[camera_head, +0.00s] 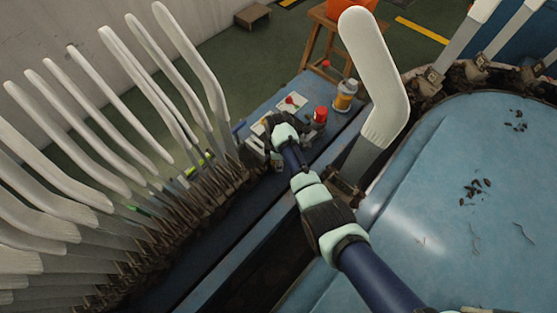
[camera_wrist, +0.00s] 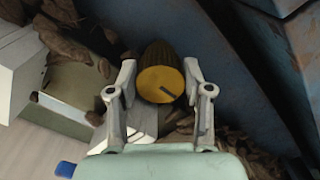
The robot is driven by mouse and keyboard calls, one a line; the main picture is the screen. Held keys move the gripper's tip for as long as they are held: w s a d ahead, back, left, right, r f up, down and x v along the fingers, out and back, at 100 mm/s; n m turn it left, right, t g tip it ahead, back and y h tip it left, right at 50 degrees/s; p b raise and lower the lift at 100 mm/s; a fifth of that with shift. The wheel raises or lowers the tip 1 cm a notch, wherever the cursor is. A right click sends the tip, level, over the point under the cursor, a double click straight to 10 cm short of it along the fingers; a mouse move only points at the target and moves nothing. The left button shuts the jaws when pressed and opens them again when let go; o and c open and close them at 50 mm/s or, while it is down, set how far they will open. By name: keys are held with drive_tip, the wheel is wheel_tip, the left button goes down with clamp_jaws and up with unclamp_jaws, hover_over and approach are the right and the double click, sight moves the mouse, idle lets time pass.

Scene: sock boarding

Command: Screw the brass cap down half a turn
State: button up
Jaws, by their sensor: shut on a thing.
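The brass cap (camera_wrist: 160,84) is round and yellow with a dark ribbed side and a dark slot line across its face. It sits between the two fingers of my gripper (camera_wrist: 159,86) in the wrist view, and the gripper is shut on it. In the head view my gripper (camera_head: 262,142) is at the far end of my arm, at the blue bench beside the row of sock boards. The cap is hidden there. What the cap is seated on is hidden behind it in the wrist view.
White sock-shaped boards (camera_head: 180,45) stand in a row at left, and another board (camera_head: 375,75) stands right of my arm. A red-topped item (camera_head: 320,115) and a yellow bottle (camera_head: 345,95) stand near the gripper. Blue metal walls (camera_wrist: 270,90) and dark debris lie close around the cap.

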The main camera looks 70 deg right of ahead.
drive_tip(key=shift+c, duration=0.9)
drive_tip(key=shift+r+m+p, duration=0.1)
drive_tip(key=shift+m+p, duration=0.2)
drive_tip(key=m+p, duration=0.1)
drive_tip(key=m, duration=0.2)
drive_tip(key=shift+a+p, duration=0.1)
drive_tip(key=shift+p, duration=0.25)
drive_tip(key=m+p, duration=0.2)
drive_tip(key=m, duration=0.4)
drive_tip(key=shift+a, duration=0.15)
drive_tip(key=m, duration=0.5)
drive_tip(key=shift+w+a+m+p, duration=0.1)
drive_tip(key=shift+m+p, duration=0.2)
drive_tip(key=m, duration=0.4)
drive_tip(key=shift+w+m, duration=0.1)
drive_tip(key=shift+m, duration=0.3)
